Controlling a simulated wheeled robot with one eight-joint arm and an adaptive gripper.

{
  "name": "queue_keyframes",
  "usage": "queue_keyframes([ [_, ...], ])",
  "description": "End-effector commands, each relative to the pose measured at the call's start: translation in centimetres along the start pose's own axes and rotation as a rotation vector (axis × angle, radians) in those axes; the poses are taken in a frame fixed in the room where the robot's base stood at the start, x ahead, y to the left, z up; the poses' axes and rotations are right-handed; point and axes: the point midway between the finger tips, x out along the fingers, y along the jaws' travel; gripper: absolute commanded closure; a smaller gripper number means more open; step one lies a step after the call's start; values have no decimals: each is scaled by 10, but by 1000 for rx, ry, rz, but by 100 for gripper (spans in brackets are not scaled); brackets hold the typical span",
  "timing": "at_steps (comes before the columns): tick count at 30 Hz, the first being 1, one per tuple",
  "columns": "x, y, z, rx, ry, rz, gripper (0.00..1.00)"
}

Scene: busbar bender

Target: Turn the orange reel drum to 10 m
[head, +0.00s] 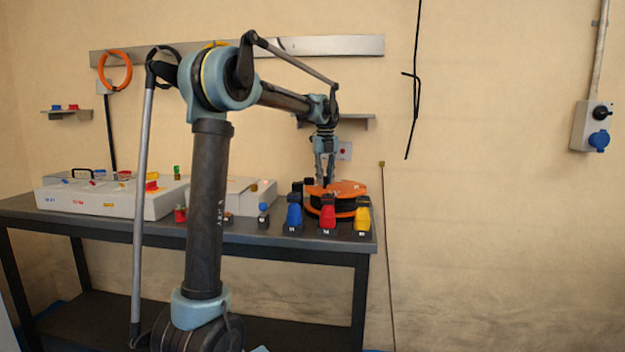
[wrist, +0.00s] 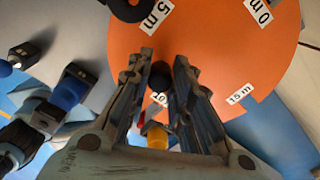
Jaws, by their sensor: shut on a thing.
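The orange reel drum (head: 348,187) lies flat at the right end of the bench, with a dark body below its orange top. In the wrist view the orange drum top (wrist: 210,50) carries white labels: "5 m" (wrist: 157,15) at the top, "0 m" (wrist: 259,11) at upper right and "15 m" (wrist: 240,94) at right. Another label (wrist: 160,98) shows between my fingers, mostly hidden, its text unclear. My gripper (head: 325,181) points down onto the drum. In the wrist view my gripper (wrist: 162,78) is shut on a black knob (wrist: 161,70) near the drum's edge.
Blue (head: 294,215), red (head: 327,216) and yellow (head: 362,216) connectors stand along the bench front before the drum. White boxes (head: 110,203) fill the left of the bench. A wall shelf (head: 355,121) is behind my wrist. A wall socket (head: 593,126) is far right.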

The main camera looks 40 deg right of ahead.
Motion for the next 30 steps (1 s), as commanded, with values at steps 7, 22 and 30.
queue_keyframes([
  [7,0,-2,-1,6,0,-2,100],
  [22,0,-3,-1,6,0,-1,59],
  [30,-24,-3,-1,6,0,-1,59],
])
